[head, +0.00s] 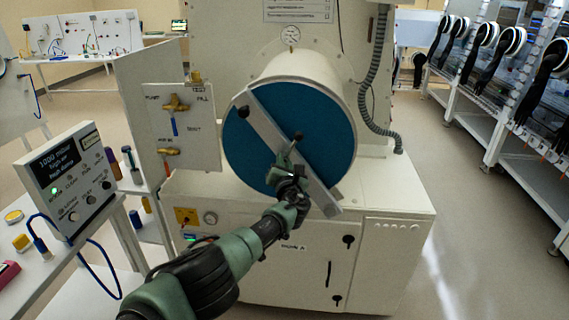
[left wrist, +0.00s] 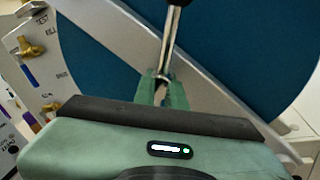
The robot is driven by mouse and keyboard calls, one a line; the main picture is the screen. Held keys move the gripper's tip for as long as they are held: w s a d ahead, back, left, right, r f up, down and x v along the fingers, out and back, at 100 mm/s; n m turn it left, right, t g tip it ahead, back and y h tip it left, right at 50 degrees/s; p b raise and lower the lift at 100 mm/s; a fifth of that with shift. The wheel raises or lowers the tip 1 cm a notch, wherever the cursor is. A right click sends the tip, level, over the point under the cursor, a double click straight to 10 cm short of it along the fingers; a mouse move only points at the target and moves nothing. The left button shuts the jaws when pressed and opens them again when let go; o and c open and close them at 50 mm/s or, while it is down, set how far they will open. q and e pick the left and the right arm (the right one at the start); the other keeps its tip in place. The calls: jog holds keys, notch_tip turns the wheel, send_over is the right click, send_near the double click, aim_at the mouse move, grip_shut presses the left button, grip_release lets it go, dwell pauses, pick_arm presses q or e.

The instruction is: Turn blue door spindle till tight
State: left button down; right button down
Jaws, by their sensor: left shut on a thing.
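The round blue door (head: 250,120) closes the front of a white cylindrical chamber in the head view. A grey metal bar (head: 265,128) crosses it diagonally from upper left to lower right. A spindle handle (left wrist: 170,50), a metal rod with a black knob, stands at the bar in the left wrist view. My left gripper (head: 291,158) is at the bar near the door's middle. Its green fingers (left wrist: 161,90) are shut around the lower part of the rod. The spindle's hub is partly hidden behind the gripper. My right gripper is not in view.
A valve panel (head: 180,128) with brass valves stands left of the door. A pressure controller box (head: 72,180) sits on a side table at the left. A grey corrugated hose (head: 370,95) hangs right of the chamber.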

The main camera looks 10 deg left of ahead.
pick_arm(q)
jog(key=shift+m, duration=0.4)
jog(key=shift+r, duration=0.1)
jog(key=c, duration=1.6)
grip_release()
jog(key=shift+o, duration=0.6)
jog(key=shift+w, duration=0.1)
jog(key=p+v, duration=0.4)
jog(key=v, duration=0.3)
jog(key=shift+s+p, duration=0.4)
